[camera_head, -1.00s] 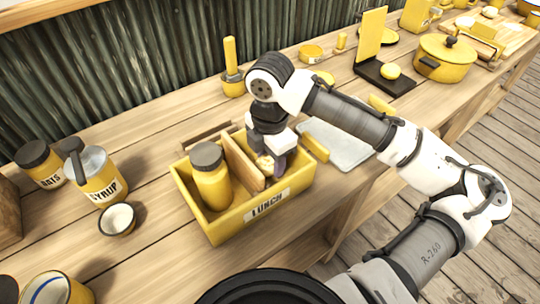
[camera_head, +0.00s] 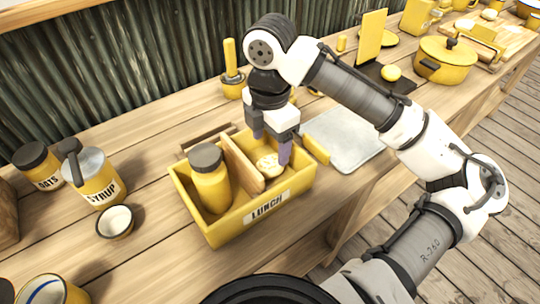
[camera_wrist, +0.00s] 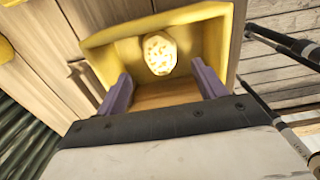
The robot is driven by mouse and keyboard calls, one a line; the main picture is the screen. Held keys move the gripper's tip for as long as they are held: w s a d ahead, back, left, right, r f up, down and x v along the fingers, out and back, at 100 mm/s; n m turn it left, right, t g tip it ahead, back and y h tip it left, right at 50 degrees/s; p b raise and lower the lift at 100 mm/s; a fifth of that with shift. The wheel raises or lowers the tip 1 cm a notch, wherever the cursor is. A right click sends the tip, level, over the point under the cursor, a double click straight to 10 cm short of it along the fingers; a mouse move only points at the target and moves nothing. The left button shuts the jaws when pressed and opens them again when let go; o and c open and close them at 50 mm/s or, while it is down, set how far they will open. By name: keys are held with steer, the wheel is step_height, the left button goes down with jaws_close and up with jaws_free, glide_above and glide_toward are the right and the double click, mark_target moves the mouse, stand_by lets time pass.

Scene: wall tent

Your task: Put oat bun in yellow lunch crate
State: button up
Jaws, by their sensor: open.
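The oat bun (camera_head: 268,166), pale with oat flecks, lies in the right compartment of the yellow lunch crate (camera_head: 253,214). It also shows in the wrist view (camera_wrist: 160,55), inside the crate (camera_wrist: 215,10). My gripper (camera_head: 271,150) is above that compartment with its purple fingers apart and nothing between them. In the wrist view my gripper (camera_wrist: 158,93) has one finger on either side, with the bun apart from both. A wooden divider (camera_head: 243,163) stands between the bun and a yellow jar (camera_head: 210,185) in the left compartment.
A grey metal tray (camera_head: 345,137) lies right of the crate. A syrup jug (camera_head: 98,182), an oats jar (camera_head: 40,168) and a small cup (camera_head: 115,221) stand to its left. A yellow pot (camera_head: 445,60) is farther right. The bench front edge runs close by.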

mark_target(270, 160)
step_height(270, 160, up, 6)
